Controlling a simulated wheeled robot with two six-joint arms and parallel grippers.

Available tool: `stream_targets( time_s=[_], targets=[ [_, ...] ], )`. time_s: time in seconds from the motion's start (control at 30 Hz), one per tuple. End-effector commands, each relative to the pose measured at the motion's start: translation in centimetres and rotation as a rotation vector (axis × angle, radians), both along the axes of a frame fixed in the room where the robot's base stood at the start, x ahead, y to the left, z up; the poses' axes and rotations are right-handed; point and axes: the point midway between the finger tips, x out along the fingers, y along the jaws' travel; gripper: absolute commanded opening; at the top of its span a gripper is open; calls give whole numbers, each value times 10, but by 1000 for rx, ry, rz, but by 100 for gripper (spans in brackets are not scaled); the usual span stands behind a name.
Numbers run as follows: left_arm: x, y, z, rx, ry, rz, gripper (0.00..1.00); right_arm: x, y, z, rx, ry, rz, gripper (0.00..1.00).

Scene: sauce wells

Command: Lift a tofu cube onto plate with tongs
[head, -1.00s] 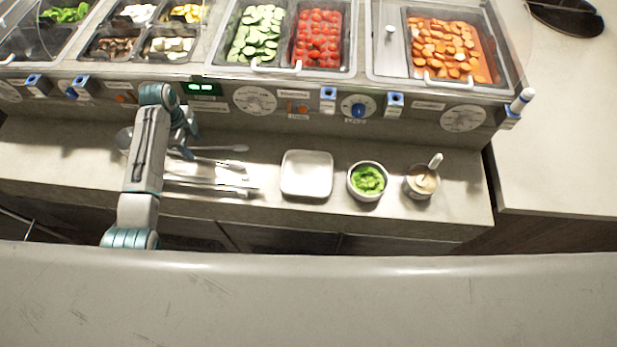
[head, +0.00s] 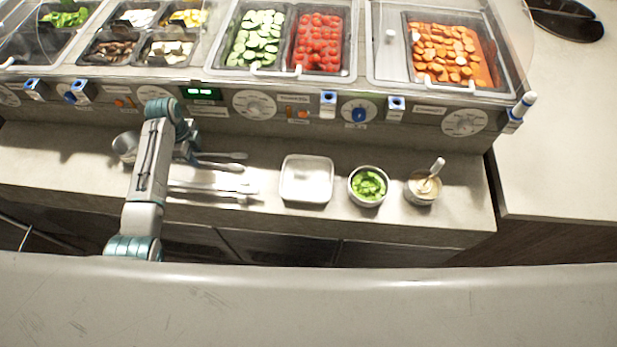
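Pale white cubes that look like tofu (head: 167,49) sit in a small well at the upper left of the counter unit. The plate (head: 306,180) is a white, square, shallow dish, empty, on the front ledge. Shiny metal tongs (head: 222,188) lie on the ledge left of the plate, their left end hidden behind my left arm. My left gripper (head: 190,153) is low over the ledge, above and left of the tongs, mostly hidden by my arm, so its opening cannot be made out. My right gripper is not in view.
Spoon-like utensils (head: 222,162) lie behind the tongs. A bowl of chopped greens (head: 367,186) and a cup of pale sauce with a spoon (head: 421,188) stand right of the plate. Wells of cucumber (head: 257,40), tomatoes (head: 319,42) and carrots (head: 445,52) line the back. Clear guards overhang the wells.

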Motion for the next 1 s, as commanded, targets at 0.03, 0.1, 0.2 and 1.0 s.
stream_targets(
  time_s=[0.03, 0.1, 0.2, 1.0],
  targets=[
    [0, 0, 1, 0, -1, 0, 22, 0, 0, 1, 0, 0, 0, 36],
    [0, 0, 7, 0, -1, 0, 22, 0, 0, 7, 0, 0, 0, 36],
    [0, 0, 24, 0, -1, 0, 22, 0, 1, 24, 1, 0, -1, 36],
    [0, 0, 120, 1, -1, 0, 22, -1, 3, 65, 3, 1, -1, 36]
  ],
)
